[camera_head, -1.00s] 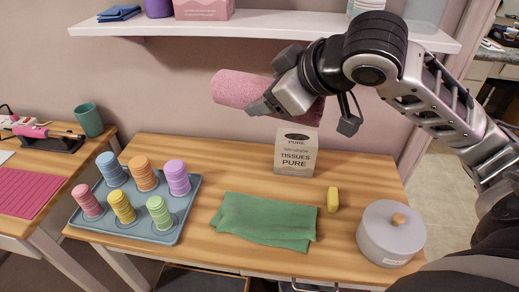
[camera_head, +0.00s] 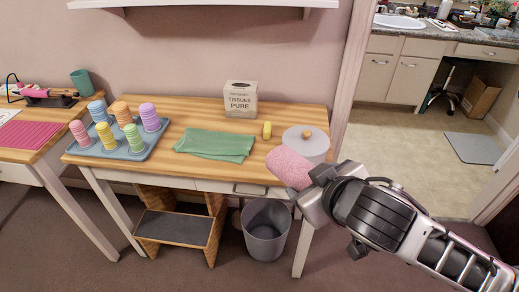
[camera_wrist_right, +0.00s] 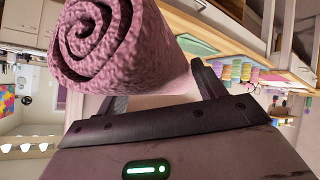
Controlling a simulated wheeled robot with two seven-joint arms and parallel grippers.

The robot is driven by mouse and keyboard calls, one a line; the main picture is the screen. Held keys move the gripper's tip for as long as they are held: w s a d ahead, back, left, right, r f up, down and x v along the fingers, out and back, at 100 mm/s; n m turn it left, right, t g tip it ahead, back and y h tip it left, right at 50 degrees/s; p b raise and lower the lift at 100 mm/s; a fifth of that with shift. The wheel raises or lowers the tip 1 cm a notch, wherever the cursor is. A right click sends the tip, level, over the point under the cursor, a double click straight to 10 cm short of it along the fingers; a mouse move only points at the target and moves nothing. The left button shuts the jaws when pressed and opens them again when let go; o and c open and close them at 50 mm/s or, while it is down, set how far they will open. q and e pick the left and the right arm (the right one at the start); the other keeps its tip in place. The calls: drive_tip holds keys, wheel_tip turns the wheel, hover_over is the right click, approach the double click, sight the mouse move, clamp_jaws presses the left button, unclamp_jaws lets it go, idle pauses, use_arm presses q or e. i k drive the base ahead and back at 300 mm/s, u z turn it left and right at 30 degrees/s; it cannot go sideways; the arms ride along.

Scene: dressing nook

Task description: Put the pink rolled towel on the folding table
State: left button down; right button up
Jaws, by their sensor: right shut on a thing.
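The pink rolled towel (camera_head: 288,167) is held in my right gripper (camera_head: 312,185), in front of the right end of a wooden table (camera_head: 200,112) in the head view. It overlaps the grey lidded pot in the picture; I see no clear contact. In the right wrist view the towel (camera_wrist_right: 105,45) shows its spiral end, with the gripper (camera_wrist_right: 160,95) shut on it. I cannot tell whether this wooden table, which has a drawer, is the folding table; no other candidate is clear. My left gripper is not in view.
The wooden table bears a tray (camera_head: 135,152) of coloured stacks, a green cloth (camera_head: 216,145), a tissue box (camera_head: 241,100), a yellow bar (camera_head: 267,130) and a grey pot (camera_head: 306,142). A bin (camera_head: 266,230) and step stool (camera_head: 175,228) stand below. Open floor (camera_head: 400,150) lies right.

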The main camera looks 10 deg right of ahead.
sight(213, 124)
drive_tip(key=z, duration=0.35)
drive_tip(key=k, duration=0.3)
drive_tip(key=u, duration=1.1)
drive_tip(key=i, duration=1.75)
drive_tip(key=z, duration=0.9)
